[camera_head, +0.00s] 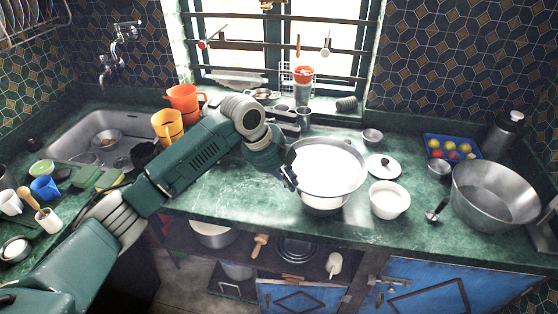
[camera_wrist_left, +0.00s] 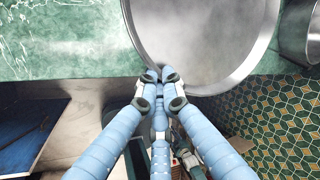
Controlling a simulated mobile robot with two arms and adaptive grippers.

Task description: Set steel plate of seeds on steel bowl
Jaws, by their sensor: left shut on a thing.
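The steel plate (camera_head: 340,160) is wide and round with a pale, bright inside; I cannot make out single seeds. My left gripper (camera_head: 290,180) is at its left rim. In the left wrist view the fingertips (camera_wrist_left: 160,78) are closed on the rim of the plate (camera_wrist_left: 200,40). A rounded steel bowl (camera_head: 322,205) shows below the plate's front edge, mostly hidden by it. I cannot tell whether the plate touches this bowl. My right gripper is in neither view.
A white bowl (camera_head: 389,200) and a white lid (camera_head: 384,167) are close to the plate's right. A large steel basin (camera_head: 495,195) and a blue tray of fruit (camera_head: 452,148) are farther right. Orange (camera_head: 184,102) and yellow (camera_head: 167,127) jugs stand behind my left arm.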

